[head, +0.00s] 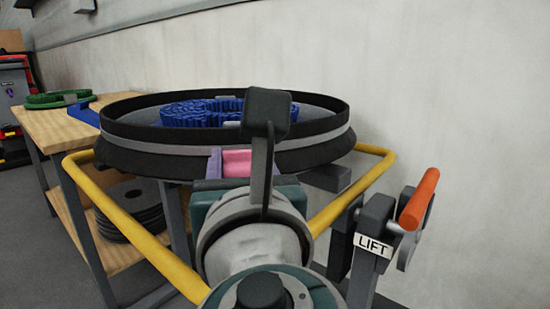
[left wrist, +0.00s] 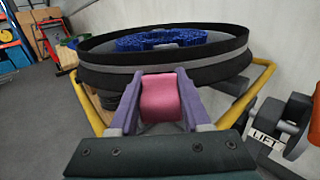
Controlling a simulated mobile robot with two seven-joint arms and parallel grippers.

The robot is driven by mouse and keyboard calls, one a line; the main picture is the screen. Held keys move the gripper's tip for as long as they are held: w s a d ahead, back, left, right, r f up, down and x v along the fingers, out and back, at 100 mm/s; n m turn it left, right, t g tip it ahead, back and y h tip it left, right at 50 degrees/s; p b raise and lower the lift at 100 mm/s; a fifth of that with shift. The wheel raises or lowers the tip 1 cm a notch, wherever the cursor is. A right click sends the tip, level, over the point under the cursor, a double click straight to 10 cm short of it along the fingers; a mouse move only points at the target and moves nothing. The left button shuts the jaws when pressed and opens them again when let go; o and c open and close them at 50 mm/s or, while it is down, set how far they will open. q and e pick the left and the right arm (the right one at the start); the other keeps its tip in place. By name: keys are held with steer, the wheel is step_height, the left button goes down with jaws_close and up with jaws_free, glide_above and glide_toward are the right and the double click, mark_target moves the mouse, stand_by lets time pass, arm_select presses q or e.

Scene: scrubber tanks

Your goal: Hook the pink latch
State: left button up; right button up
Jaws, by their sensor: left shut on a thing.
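The pink latch (left wrist: 161,98) is a rounded pink block at the near side of the round black tank rim (left wrist: 105,77). My left gripper (left wrist: 157,82) has its two purple fingers on either side of the latch and is shut on it. In the head view the pink latch (head: 237,165) shows just past my left wrist, against the lower tank wall. Any catch under the latch is hidden. My right gripper is in neither view.
A blue coiled ring (head: 200,112) lies inside the tank. A yellow rail (head: 130,228) runs around it. A LIFT lever with an orange handle (head: 419,199) stands at right. A wooden bench (head: 55,125) is at left, and a pale wall (head: 450,100) is behind.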

arm_select(q)
jaws_close()
stand_by(0.8)
